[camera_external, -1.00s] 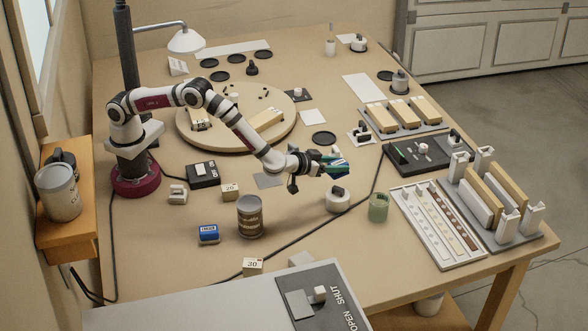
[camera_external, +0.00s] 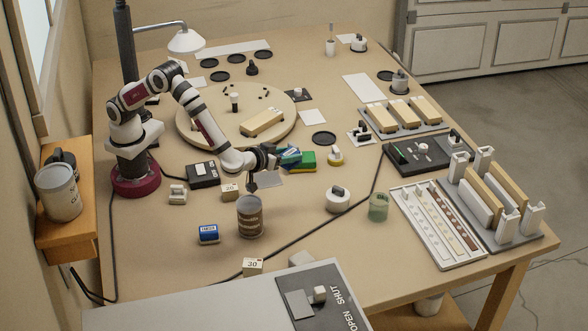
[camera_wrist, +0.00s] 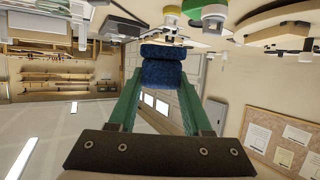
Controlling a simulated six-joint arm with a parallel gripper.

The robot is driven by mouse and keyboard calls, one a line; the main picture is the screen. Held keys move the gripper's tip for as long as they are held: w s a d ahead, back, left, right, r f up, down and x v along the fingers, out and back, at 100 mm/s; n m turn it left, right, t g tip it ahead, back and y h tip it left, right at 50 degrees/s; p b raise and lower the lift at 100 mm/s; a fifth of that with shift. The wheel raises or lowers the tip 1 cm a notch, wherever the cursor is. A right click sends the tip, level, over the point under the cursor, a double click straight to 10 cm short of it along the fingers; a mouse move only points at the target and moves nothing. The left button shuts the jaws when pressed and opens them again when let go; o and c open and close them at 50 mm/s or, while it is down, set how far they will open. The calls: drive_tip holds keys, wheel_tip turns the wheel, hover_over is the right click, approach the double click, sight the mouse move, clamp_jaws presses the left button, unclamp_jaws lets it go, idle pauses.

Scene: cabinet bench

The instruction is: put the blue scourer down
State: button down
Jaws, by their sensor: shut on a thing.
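The blue scourer (camera_wrist: 162,66) sits between the two green fingers of my gripper (camera_wrist: 160,82) in the wrist view, as a dark blue, rough-textured piece. In the external view my gripper (camera_external: 288,156) points right, low over the middle of the bench, shut on the blue scourer (camera_external: 291,151). The scourer is small there and partly covered by the fingers. A green and yellow sponge (camera_external: 306,161) shows just right of the fingertips. I cannot tell whether the scourer touches it or the bench.
The round wooden board (camera_external: 190,131) is behind.

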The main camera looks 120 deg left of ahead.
drive_tip(key=s+d+r+n+g, duration=0.1)
drive_tip(key=s+d+n+g, duration=0.3)
drive_tip(key=s, duration=0.9)
drive_tip(key=shift+m, duration=0.5)
drive_tip(key=a+f, duration=0.3)
drive_tip(key=f, duration=0.1)
drive_tip(key=w+a+f, duration=0.1)
drive_tip(key=a+f, duration=0.7)
drive_tip(key=shift+w, duration=0.15)
wheel_tip(320, 180, down, 3)
drive_tip(key=shift+a+f, duration=0.15)
drive_tip(key=shift+f, duration=0.3)
drive_tip(key=shift+c, duration=1.7)
unclamp_jaws()
drive_tip(key=shift+f, duration=0.15)
